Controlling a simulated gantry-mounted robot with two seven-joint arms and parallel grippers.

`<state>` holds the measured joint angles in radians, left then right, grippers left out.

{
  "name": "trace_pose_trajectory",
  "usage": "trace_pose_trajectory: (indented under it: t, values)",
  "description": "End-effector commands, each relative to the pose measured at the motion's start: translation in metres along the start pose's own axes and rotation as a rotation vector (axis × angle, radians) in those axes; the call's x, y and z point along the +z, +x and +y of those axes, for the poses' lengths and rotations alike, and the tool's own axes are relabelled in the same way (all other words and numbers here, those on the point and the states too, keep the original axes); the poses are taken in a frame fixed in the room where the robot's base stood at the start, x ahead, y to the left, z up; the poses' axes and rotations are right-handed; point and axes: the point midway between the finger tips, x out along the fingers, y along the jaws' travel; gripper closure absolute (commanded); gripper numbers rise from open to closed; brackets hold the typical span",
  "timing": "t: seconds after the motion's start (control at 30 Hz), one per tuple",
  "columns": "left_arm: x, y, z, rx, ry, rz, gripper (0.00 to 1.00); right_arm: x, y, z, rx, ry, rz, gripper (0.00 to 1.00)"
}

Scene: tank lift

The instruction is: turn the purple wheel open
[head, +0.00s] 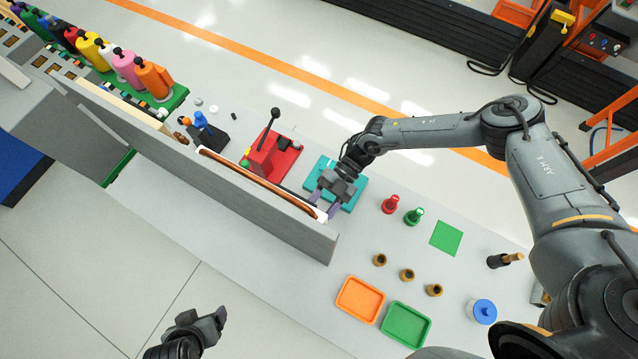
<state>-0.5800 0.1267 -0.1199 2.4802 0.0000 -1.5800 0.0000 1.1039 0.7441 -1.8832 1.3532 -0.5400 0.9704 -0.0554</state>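My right gripper (325,203) points down over a teal plate (354,192), beside the end of a long grey wall. Two purplish pieces (334,213) show apart at its tip. I cannot tell whether they are parts of the purple wheel or the gripper's fingers. No whole purple wheel is visible; the gripper and wrist cover much of the plate. Whether the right gripper touches or holds anything is unclear. My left gripper (208,326) is low in the picture, over the pale floor, away from the plate. Its finger opening cannot be made out.
The grey wall (320,246) runs along the bench, with a brown rod on top. A red base with a black lever (270,150) stands left of the plate. Red and green knobs (414,216), brass pieces (406,275) and orange and green trays (406,324) lie right.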

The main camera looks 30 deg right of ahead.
Motion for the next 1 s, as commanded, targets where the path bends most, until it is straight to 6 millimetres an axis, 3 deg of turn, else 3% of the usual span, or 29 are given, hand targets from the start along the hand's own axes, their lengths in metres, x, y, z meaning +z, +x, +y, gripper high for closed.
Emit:
trace_pose_trajectory:
  t: [0.57,1.0]
  values:
    - [0.019,0.061,0.004,0.006,-0.007,0.001,0.23,0.007,0.003,-0.009,0.201,-0.480,0.001,0.79]
    - [0.042,0.133,0.008,0.009,-0.011,0.001,0.23,0.013,0.005,-0.014,0.361,-0.868,0.000,0.79]
